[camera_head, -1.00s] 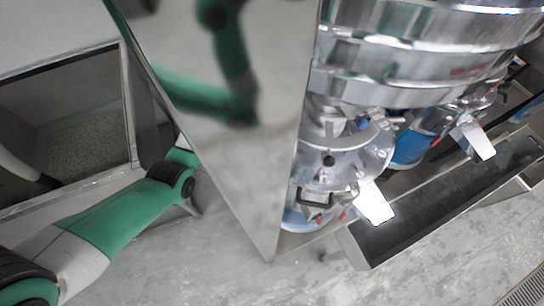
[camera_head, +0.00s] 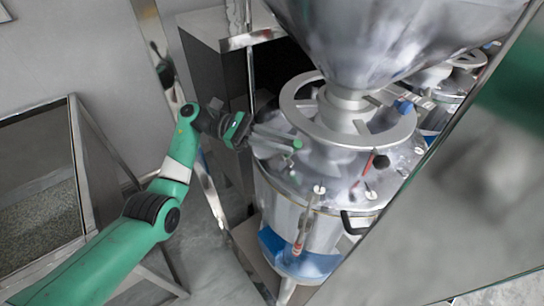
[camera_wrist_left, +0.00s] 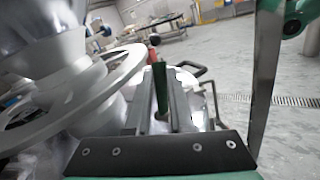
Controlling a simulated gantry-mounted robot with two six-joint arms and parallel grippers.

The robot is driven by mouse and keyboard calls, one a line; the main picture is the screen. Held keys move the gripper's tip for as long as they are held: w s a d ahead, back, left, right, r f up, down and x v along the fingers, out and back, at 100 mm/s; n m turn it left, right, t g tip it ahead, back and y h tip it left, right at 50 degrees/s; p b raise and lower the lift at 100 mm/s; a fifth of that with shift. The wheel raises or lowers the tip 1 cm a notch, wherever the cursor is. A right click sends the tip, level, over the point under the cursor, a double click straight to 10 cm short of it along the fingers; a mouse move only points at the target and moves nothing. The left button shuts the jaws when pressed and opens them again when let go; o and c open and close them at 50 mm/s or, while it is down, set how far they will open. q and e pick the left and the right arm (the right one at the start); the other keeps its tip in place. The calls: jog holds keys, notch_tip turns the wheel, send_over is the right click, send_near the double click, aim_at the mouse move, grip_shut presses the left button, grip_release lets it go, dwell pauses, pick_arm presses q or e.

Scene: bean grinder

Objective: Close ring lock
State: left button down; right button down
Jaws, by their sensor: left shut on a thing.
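A steel grinder vessel (camera_head: 290,205) stands below a large funnel hopper (camera_head: 390,35). A grey spoked ring (camera_head: 291,98) surrounds the funnel's neck above the vessel's lid; it also shows at the left of the left wrist view (camera_wrist_left: 118,74). My left gripper (camera_head: 285,141) reaches over the lid's left edge, beside the ring. Its fingers are shut on a green handle (camera_head: 297,144), which stands upright between them in the left wrist view (camera_wrist_left: 160,85). The handle's lower end is partly hidden. I cannot tell which part is the ring lock. My right gripper is not in view.
A red lever (camera_head: 369,163) and a black knob (camera_head: 381,161) stand on the lid's right side. A black carrying handle (camera_head: 350,223) sticks out at the front. A large slanted steel panel (camera_head: 470,190) fills the right. Open floor lies beyond the vessel.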

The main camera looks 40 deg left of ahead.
pick_arm(q)
jog(key=shift+a+f+n+h+b, duration=0.15)
jog(key=shift+a+n+h+b, duration=0.2)
jog(key=shift+h+b, duration=0.4)
jog(key=c, duration=0.8)
grip_release()
jog(key=b+v, duration=0.2)
jog(key=v, duration=0.9)
jog(key=shift+s+a, duration=0.2)
